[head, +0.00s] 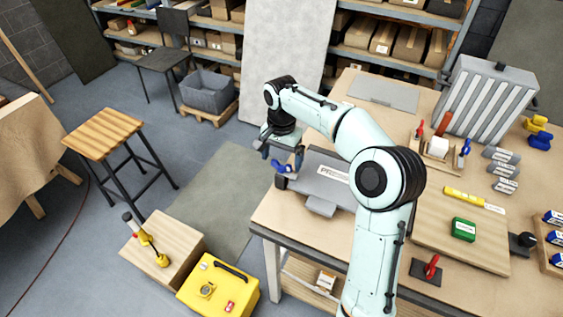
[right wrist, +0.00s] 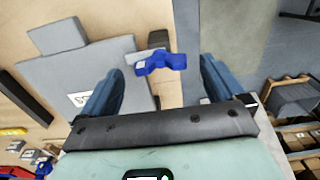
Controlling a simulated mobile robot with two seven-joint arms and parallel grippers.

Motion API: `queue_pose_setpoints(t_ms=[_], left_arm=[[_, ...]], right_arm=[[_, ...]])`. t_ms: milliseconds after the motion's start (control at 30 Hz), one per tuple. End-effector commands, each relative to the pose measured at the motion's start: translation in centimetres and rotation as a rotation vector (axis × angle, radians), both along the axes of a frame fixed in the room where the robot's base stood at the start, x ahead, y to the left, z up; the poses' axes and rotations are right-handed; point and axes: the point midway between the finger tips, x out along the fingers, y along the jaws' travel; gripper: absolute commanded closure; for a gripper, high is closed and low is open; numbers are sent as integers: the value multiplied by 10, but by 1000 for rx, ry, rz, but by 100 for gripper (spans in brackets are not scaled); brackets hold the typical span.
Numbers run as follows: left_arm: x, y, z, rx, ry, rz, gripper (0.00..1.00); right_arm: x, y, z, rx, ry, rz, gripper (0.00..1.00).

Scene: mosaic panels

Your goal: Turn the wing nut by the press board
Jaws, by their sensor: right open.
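The blue wing nut (head: 281,168) sits at the left end of the grey press board (head: 320,187), near the table's left edge. My right gripper (head: 282,157) is just above the wing nut, fingers pointing down. In the right wrist view the wing nut (right wrist: 160,64) lies between the two open fingers of the right gripper (right wrist: 163,68), with visible gaps on both sides. The press board (right wrist: 62,72) fills the left of that view, with a white label on it. My right arm hides part of the board in the head view. My left gripper is not in view.
The wooden table (head: 268,215) carries a green box (head: 464,229), a red-handled clamp (head: 431,268) and a ribbed grey rack (head: 487,100) to the right. A stool (head: 103,133) and a yellow case (head: 218,287) stand on the floor at left.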

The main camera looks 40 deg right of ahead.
Motion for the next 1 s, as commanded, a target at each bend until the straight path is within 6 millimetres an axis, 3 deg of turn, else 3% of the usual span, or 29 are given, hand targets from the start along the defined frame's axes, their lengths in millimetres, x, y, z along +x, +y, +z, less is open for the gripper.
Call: queue_pose_setpoints(t_ms=[200,533,567,700,733,1000], left_arm=[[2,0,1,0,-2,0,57],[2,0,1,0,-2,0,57],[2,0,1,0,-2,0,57],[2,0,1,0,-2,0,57],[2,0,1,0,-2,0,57],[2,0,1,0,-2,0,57]], right_arm=[[0,0,-23,0,-1,0,4],[0,0,-26,0,0,0,4],[0,0,-26,0,0,0,11],[0,0,-26,0,0,0,56],[0,0,-26,0,0,0,60],[0,0,-26,-1,0,20,60]])
